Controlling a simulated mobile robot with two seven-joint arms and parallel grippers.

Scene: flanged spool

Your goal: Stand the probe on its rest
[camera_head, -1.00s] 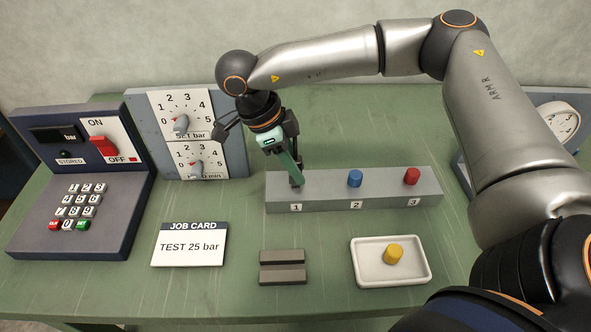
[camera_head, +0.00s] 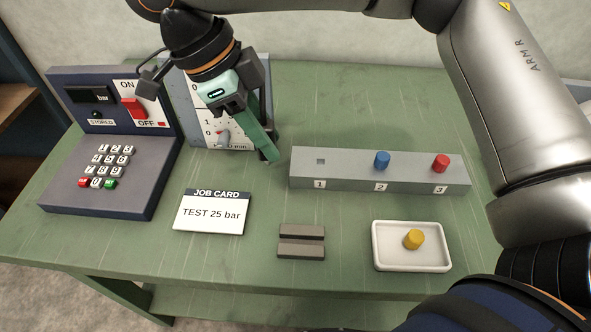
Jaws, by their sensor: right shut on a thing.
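A dark grooved block (camera_head: 301,250), which looks like the rest, lies empty on the table at front middle. My left gripper is not in view.
The grey block (camera_head: 335,178) has an empty square hole at 1, a blue peg (camera_head: 382,159) at 2 and a red peg (camera_head: 440,163) at 3. A white tray (camera_head: 378,258) holds a yellow peg (camera_head: 413,239). A job card (camera_head: 212,214) and a keypad console (camera_head: 112,170) stand left.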

